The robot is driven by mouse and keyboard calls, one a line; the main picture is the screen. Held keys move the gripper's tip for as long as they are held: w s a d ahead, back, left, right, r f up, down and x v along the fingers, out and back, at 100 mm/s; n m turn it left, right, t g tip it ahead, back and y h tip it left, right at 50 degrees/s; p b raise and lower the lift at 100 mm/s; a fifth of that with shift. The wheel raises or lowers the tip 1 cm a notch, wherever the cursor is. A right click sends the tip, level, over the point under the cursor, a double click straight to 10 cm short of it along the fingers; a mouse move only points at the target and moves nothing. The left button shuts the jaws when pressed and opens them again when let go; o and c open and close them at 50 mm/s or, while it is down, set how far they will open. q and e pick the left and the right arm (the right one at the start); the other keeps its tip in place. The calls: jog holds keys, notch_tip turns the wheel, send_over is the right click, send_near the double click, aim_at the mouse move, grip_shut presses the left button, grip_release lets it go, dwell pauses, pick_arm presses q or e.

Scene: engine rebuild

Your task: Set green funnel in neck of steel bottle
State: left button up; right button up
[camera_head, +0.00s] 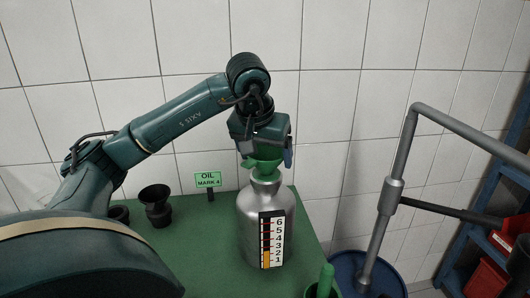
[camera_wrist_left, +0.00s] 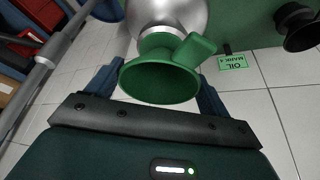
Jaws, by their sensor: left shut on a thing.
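The green funnel (camera_head: 262,166) is upright over the mouth of the steel bottle (camera_head: 252,222), its lower part meeting the neck. Its spout is not visible, so how deep it sits in the neck cannot be told. My left gripper (camera_head: 264,150) is above the bottle and shut on the funnel. In the left wrist view the funnel's wide rim (camera_wrist_left: 160,82) lies between my two fingers, with the bottle (camera_wrist_left: 168,14) directly beyond it. The bottle stands upright on the green table, with a numbered level strip on its front. My right gripper is not in view.
A black cup-shaped piece (camera_head: 156,208) and a green OIL MARK 4 sign (camera_head: 208,180) stand on the green table (camera_head: 205,265), left of the bottle. A green handle (camera_head: 326,278) rises at the front right. A grey pipe frame (camera_head: 393,195) and a blue drum (camera_head: 345,268) are to the right.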

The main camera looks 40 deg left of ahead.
aim_at(261, 167)
pick_arm(q)
jog(key=shift+f, duration=0.15)
jog(key=o, duration=0.6)
jog(key=shift+o, duration=0.4)
jog(key=shift+p+v, duration=2.15)
jog(key=shift+v, duration=0.85)
jog(key=shift+r, duration=0.25)
jog(key=v, duration=0.4)
jog(key=shift+s+r, duration=0.15)
jog(key=shift+r, duration=0.15)
jog(key=shift+d, duration=0.1)
